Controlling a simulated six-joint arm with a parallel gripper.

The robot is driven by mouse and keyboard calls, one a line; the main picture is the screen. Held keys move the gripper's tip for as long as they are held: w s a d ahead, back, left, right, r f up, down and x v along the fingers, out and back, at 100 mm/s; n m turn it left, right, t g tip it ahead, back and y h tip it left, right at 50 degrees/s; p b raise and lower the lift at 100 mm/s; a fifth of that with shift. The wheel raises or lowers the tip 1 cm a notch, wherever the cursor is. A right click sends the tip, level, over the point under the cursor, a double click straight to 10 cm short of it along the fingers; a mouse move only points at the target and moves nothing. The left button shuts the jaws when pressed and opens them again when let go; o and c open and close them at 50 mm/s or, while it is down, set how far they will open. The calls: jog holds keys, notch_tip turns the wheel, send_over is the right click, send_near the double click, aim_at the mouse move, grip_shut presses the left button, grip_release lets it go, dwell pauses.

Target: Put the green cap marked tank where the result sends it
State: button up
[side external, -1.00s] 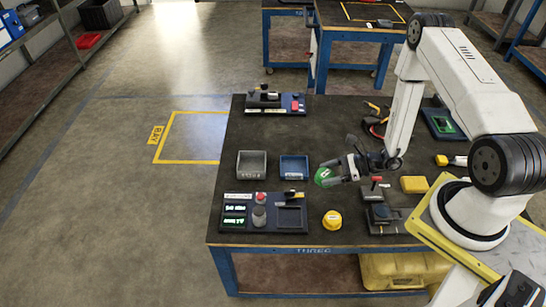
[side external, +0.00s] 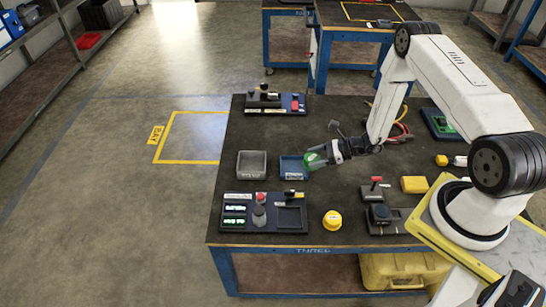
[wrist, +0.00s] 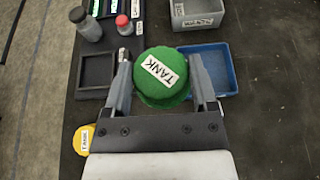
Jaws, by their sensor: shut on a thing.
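The green cap (wrist: 162,75) marked TANK is held between the two fingers of my gripper (wrist: 163,95), which is shut on it. In the side view the green cap (side external: 315,160) is at the tip of my gripper (side external: 325,155), at the right edge of the blue tray (side external: 290,176). In the wrist view the blue tray (wrist: 226,74) lies to the right of the cap and partly behind it. The grey tray (side external: 250,176) stands left of the blue one; its label is too small to read surely. The panel's screens (side external: 234,215) are lit green, but their text is unclear.
A yellow cap (side external: 332,220) also marked TANK lies near the table's front. The panel (side external: 275,226) carries a red-topped part, a grey bottle and a square recess. A red-handled fixture (side external: 376,190) and yellow block (side external: 414,184) stand to the right.

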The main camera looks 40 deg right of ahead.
send_over(296, 169)
jog(key=s, duration=0.2)
jog(key=f, duration=0.5)
jog(key=shift+w+a+f, duration=0.15)
jog(key=shift+w+f, duration=0.05)
jog(key=shift+f, duration=0.2)
jog(key=shift+w+f, duration=0.55)
jog(key=shift+f, duration=0.1)
jog(key=shift+w+f, duration=0.2)
jog(key=shift+f, duration=0.3)
jog(key=shift+d+f, duration=0.2)
jog(key=shift+f, duration=1.05)
jog(key=shift+f, duration=0.1)
jog(key=o, duration=1.3)
